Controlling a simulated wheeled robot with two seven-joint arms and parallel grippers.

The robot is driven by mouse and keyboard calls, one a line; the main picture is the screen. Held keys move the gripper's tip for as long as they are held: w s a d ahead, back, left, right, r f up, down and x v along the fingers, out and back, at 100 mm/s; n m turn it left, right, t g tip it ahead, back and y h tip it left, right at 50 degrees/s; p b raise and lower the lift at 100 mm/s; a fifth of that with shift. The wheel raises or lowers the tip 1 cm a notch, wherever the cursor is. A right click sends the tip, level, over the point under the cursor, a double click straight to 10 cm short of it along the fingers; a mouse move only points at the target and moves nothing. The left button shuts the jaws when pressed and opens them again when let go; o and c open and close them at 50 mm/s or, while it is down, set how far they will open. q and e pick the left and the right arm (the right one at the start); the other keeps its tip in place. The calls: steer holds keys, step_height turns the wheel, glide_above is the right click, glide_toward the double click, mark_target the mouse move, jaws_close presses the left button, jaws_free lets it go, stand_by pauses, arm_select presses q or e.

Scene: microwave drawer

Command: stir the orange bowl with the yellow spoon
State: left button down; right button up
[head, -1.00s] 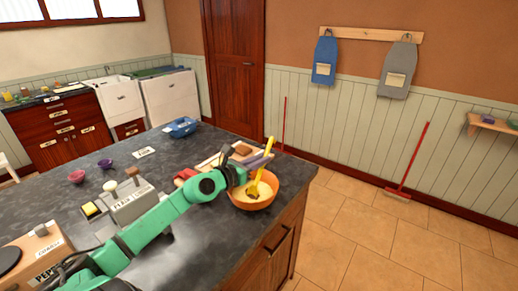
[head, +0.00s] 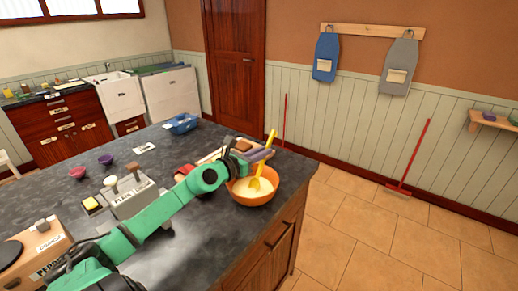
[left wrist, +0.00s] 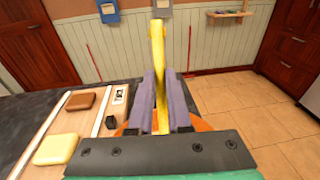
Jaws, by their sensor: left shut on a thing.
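The orange bowl (head: 262,198) stands on the dark counter near its right edge and holds a pale cream-coloured content (head: 243,187). The yellow spoon (head: 269,150) stands tilted in the bowl, its lower end in the content. My left gripper (head: 263,155) is over the bowl's far side, its purple-grey fingers at the spoon. In the left wrist view the fingers (left wrist: 162,105) are shut on the spoon's handle (left wrist: 157,50), and the orange bowl's rim (left wrist: 203,126) shows partly behind them. My right gripper is not in view.
A board with a brown block (left wrist: 80,101) and a yellow block (left wrist: 57,149) lies left of the bowl. A blue container (head: 183,124), small bowls (head: 77,172) and labelled boxes (head: 130,196) stand on the counter. Open floor lies to the right.

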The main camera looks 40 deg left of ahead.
mark_target(271, 132)
arm_select(q)
steer(key=shift+w+a+f, duration=0.15)
steer(key=shift+w+f, duration=0.1)
steer(key=shift+w, duration=0.35)
steer(key=shift+s+r, duration=0.15)
steer(key=w+r+p, duration=0.1)
steer(key=r+p, duration=0.2)
steer(key=w+r+p, duration=0.1)
steer(key=r+p, duration=0.1)
steer(key=shift+w+r, duration=0.2)
steer(key=shift+w, duration=0.15)
steer(key=shift+w+r+p, duration=0.35)
steer(key=shift+r+p, duration=0.15)
steer(key=shift+r, duration=0.05)
steer(key=shift+w+r+p, duration=0.35)
steer(key=shift+r+p, duration=0.15)
steer(key=shift+r, duration=0.05)
steer(key=shift+d+f, duration=0.1)
steer(key=shift+d, duration=0.1)
step_height(271, 132, up, 4)
steer(key=p, duration=0.4)
